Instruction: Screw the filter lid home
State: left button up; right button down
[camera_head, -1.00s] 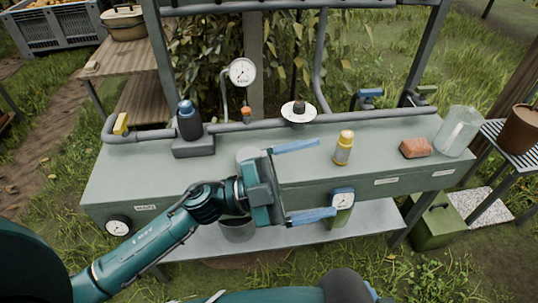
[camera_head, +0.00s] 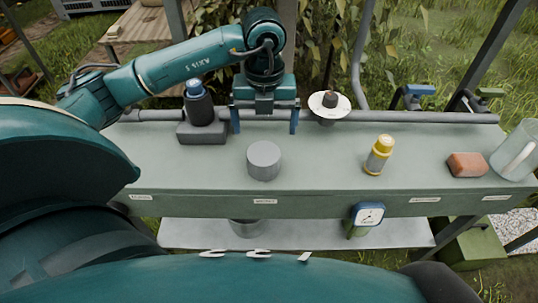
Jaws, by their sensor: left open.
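My left gripper (camera_head: 265,120) is open and empty, its two blue fingers pointing down at the pipe along the bench's back edge. A dark bottle-like body with a blue top (camera_head: 198,100) stands upright on a grey block, left of the gripper. A short grey cylinder (camera_head: 264,161) stands on the bench top, in front of the gripper and apart from it. A white disc with a dark knob (camera_head: 329,104) sits by the pipe, right of the gripper. I cannot tell which of these is the filter lid. My right gripper is not in view.
A yellow-capped bottle (camera_head: 379,155), a reddish-brown block (camera_head: 467,165) and a clear jug (camera_head: 515,152) stand on the right of the bench (camera_head: 320,180). A blue-framed gauge (camera_head: 367,215) hangs at its front. The bench top between cylinder and yellow-capped bottle is clear.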

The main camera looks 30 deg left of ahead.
aim_at(263, 153)
pick_arm(q)
jog(key=shift+s, duration=0.1)
notch_tip(263, 153, down, 8)
dwell(0.4)
jog(key=shift+w+a+f, duration=0.15)
jog(key=shift+a+f, duration=0.05)
jog(key=shift+f, duration=1.1)
jog(key=shift+w+a+f, duration=0.1)
jog(key=shift+a+f, duration=0.1)
jog(key=shift+f, duration=1.1)
jog(key=shift+c, duration=0.3)
jog(key=c, duration=0.9)
jog(key=shift+r, duration=0.1)
jog(key=shift+c, duration=0.2)
